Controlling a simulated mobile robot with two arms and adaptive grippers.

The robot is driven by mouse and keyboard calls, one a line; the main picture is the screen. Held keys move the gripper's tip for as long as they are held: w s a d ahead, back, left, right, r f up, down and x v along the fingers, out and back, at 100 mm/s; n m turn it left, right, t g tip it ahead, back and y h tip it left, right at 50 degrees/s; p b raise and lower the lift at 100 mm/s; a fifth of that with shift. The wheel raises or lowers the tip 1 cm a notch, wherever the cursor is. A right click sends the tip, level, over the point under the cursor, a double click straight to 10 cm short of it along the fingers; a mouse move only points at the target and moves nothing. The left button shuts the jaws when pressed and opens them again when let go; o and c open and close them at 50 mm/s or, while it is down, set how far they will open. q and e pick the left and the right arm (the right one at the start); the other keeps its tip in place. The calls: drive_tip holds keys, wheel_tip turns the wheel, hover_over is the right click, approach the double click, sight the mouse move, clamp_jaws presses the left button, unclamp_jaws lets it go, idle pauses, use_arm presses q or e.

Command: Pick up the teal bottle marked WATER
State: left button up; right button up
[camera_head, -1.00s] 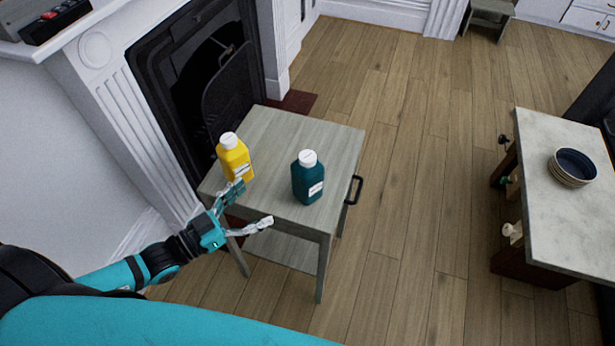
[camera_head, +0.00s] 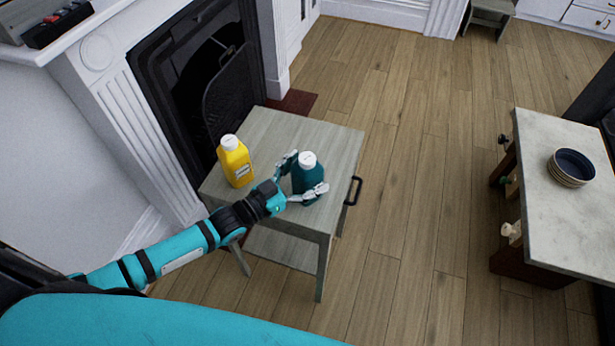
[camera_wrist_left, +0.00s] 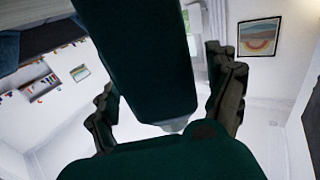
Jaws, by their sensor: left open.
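The teal bottle (camera_head: 307,178) with a white cap stands upright on the small grey side table (camera_head: 270,140), near its right side. My left gripper (camera_head: 305,176) is open, with one finger on each side of the bottle. The gripper partly hides the bottle's front and label. In the left wrist view the bottle (camera_wrist_left: 140,60) fills the middle, between the dark fingers (camera_wrist_left: 170,110). I cannot tell whether the fingers touch it. My right gripper is not in view.
A yellow bottle (camera_head: 235,162) with a white cap stands on the same table, left of the teal one. A black handle (camera_head: 353,190) sticks out from the table's right side. A fireplace (camera_head: 200,80) is behind. A pale-topped table with bowls (camera_head: 572,168) stands at the right.

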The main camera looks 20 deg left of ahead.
use_arm(q)
drive_tip(key=shift+w+d, duration=0.2)
drive_tip(key=shift+w, duration=0.05)
drive_tip(key=c, duration=1.5)
drive_tip(key=shift+c, duration=0.6)
drive_tip(key=shift+r, duration=0.1)
